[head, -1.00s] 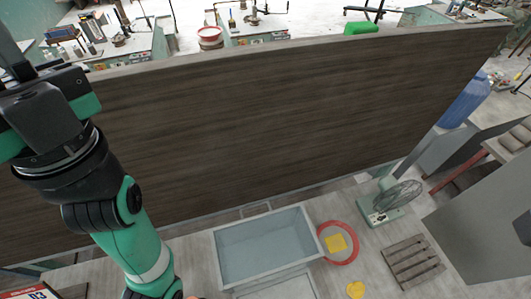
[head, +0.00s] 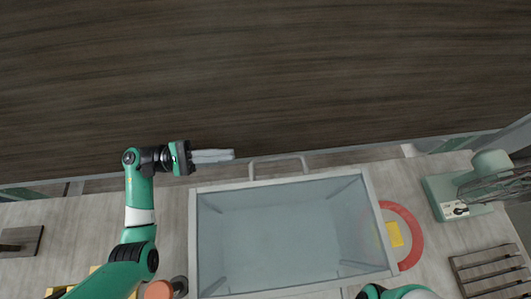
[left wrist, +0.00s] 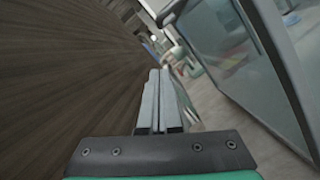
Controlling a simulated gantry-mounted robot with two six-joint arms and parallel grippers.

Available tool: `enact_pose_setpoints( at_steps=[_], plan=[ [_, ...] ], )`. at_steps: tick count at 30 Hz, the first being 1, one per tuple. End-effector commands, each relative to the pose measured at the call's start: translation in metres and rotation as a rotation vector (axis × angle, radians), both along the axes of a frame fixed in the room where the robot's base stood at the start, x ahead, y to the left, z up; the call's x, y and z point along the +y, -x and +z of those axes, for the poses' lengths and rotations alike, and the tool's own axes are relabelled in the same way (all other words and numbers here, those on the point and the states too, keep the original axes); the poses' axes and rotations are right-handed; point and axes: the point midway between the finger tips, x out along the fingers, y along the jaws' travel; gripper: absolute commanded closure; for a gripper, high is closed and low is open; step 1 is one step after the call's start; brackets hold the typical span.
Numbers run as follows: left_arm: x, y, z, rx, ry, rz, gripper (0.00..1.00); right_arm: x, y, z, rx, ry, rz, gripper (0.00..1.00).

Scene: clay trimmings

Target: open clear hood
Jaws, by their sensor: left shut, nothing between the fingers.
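The clear hood (head: 290,235) is a see-through box with a pale grey frame, lying shut as far as I can tell, in the middle of the head view. Its grey bar handle (head: 280,166) sticks out from the far edge. My left gripper (head: 232,155) is shut and empty. Its fingers point right toward the handle, a short gap to the left of it, beyond the hood's far left corner. In the left wrist view the closed fingers (left wrist: 160,100) point ahead, with the hood (left wrist: 255,55) at the right. My right gripper is not in view; only a bit of my right arm shows at the bottom.
A dark wood panel (head: 260,75) stands close behind the left gripper and handle. Right of the hood lie a red ring (head: 413,235) and a yellow piece (head: 395,234).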

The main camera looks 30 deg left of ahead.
Motion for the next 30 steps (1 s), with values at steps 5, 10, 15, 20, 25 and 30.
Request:
enact_pose_setpoints(
  at_steps=[5, 10, 15, 20, 25, 30],
  plan=[
    [0.000, 0.000, -0.012, 0.000, 0.001, 0.002, 1.00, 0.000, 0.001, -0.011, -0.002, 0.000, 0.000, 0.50],
    [-0.006, -0.002, -0.007, 0.000, 0.002, -0.001, 1.00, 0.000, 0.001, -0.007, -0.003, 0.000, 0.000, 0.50],
    [-0.029, -0.012, -0.001, 0.001, 0.001, -0.005, 1.00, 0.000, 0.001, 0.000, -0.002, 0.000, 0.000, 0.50],
    [-0.061, -0.027, 0.006, 0.000, 0.001, -0.006, 1.00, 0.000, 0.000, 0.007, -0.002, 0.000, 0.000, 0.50],
    [-0.093, -0.042, 0.013, -0.001, 0.002, -0.005, 1.00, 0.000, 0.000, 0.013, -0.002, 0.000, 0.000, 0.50],
    [-0.098, -0.027, 0.038, -0.001, 0.001, 0.000, 1.00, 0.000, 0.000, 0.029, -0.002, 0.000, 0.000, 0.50]
  ],
)
